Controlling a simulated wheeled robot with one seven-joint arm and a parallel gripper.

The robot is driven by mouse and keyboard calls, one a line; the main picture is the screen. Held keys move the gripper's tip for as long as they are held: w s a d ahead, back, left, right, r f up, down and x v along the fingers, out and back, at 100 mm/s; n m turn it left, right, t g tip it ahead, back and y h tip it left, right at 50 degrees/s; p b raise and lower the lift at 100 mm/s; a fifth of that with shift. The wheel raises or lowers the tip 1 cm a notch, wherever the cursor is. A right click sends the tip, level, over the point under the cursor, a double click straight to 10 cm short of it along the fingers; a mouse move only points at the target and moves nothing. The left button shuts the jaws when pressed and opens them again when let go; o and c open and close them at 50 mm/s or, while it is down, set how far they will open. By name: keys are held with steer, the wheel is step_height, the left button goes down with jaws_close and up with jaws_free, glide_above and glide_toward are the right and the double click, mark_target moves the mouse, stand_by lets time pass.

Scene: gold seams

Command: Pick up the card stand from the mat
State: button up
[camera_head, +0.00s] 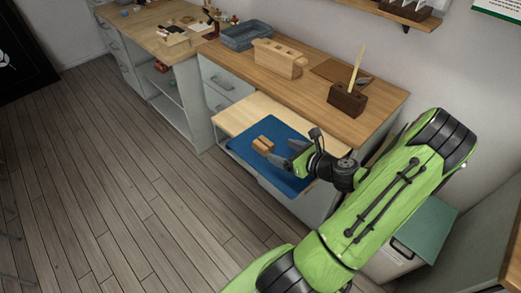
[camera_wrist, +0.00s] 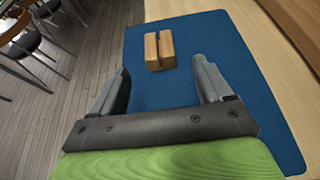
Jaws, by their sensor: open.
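The card stand (camera_head: 263,144) is a small light-brown wooden block on the blue mat (camera_head: 246,149). In the wrist view the card stand (camera_wrist: 159,50) shows a dark slot down its middle and sits toward the far part of the mat (camera_wrist: 215,47). My gripper (camera_head: 283,157) is right of the card stand in the head view, close to it. In the wrist view my gripper (camera_wrist: 161,75) is open and empty, with its two grey fingers spread. The card stand lies ahead of the fingertips, between their lines. I cannot tell the exact height of the fingers above the mat.
The mat lies on a pale pull-out board (camera_head: 231,118) below a wooden counter (camera_head: 315,86). On the counter are a light wooden block (camera_head: 279,58), a dark holder (camera_head: 347,99) with a stick, and a grey-blue tray (camera_head: 245,35). Open plank floor (camera_head: 120,180) lies to the left.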

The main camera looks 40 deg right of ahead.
mark_target(263, 143)
steer(key=b+x, duration=0.2)
steer(key=x, duration=0.8)
steer(key=shift+a, duration=0.1)
steer(key=shift+r, duration=0.1)
steer(key=c, duration=1.1)
